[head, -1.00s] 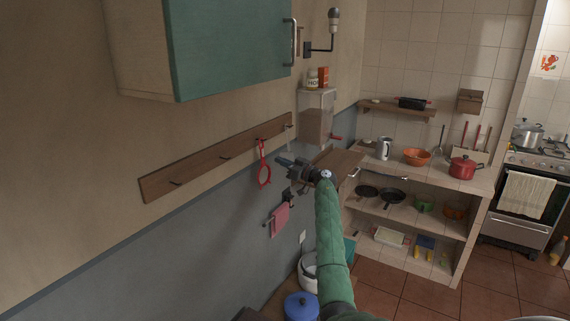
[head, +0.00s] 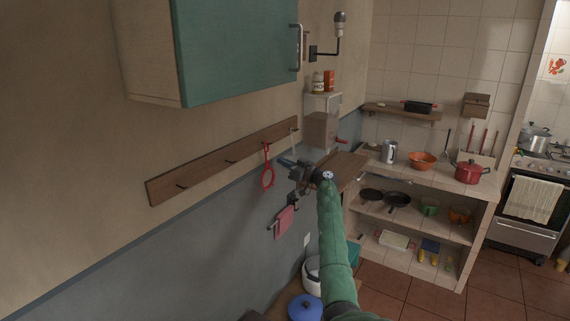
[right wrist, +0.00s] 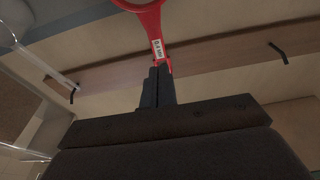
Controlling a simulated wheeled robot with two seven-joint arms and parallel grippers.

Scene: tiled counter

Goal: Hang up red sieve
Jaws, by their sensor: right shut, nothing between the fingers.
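The red sieve (head: 268,179) hangs from a hook on the wooden wall rack (head: 212,168), handle end up and round part down. In the right wrist view the sieve's red handle (right wrist: 156,32) carries a white label, and its top end is by the rack. My right gripper (head: 282,161) is just to the right of the sieve in the head view, shut and empty. In the right wrist view its closed fingertips (right wrist: 158,68) appear just below the handle's end; I cannot tell whether they touch it. My left gripper is out of view.
Other hooks (head: 230,161) on the rack are bare to the left. A clear utensil (head: 293,142) hangs at the rack's right end. A teal cabinet (head: 236,50) juts out above. The tiled counter (head: 430,180) stands to the right.

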